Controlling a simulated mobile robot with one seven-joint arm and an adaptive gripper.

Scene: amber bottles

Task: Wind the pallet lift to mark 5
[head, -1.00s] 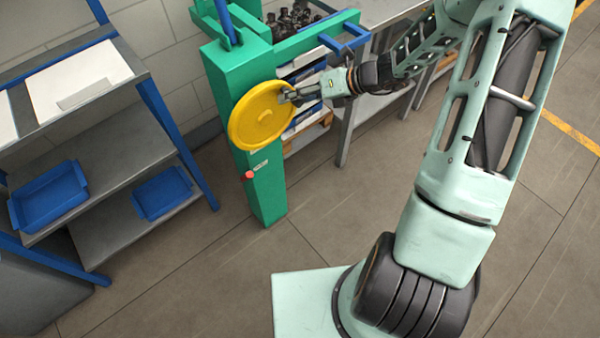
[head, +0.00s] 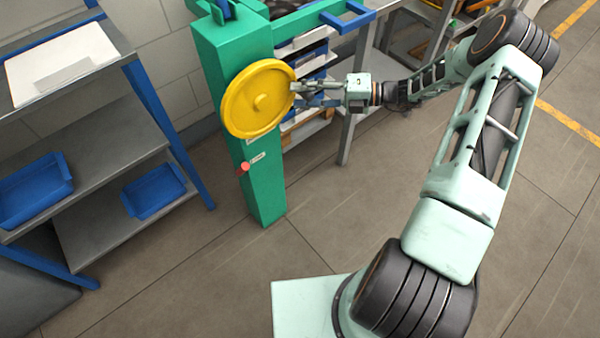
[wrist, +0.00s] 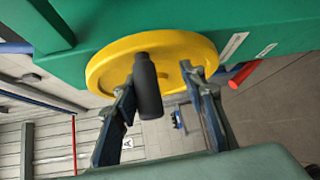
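The yellow handwheel (head: 240,112) is on the green lift post (head: 262,195). In the wrist view the wheel (wrist: 107,68) fills the upper middle, and its black handle (wrist: 148,88) points toward me. My gripper (head: 297,93) is at the wheel's right edge in the head view. In the wrist view my gripper's fingers (wrist: 158,98) are spread to either side of the handle, with a clear gap on the right; contact on the left is unclear. A red knob (head: 244,167) and small white label (head: 257,157) sit below the wheel. No mark number is readable.
A grey shelf (head: 90,135) with blue trays (head: 153,191) stands on the left. The floor in front is clear.

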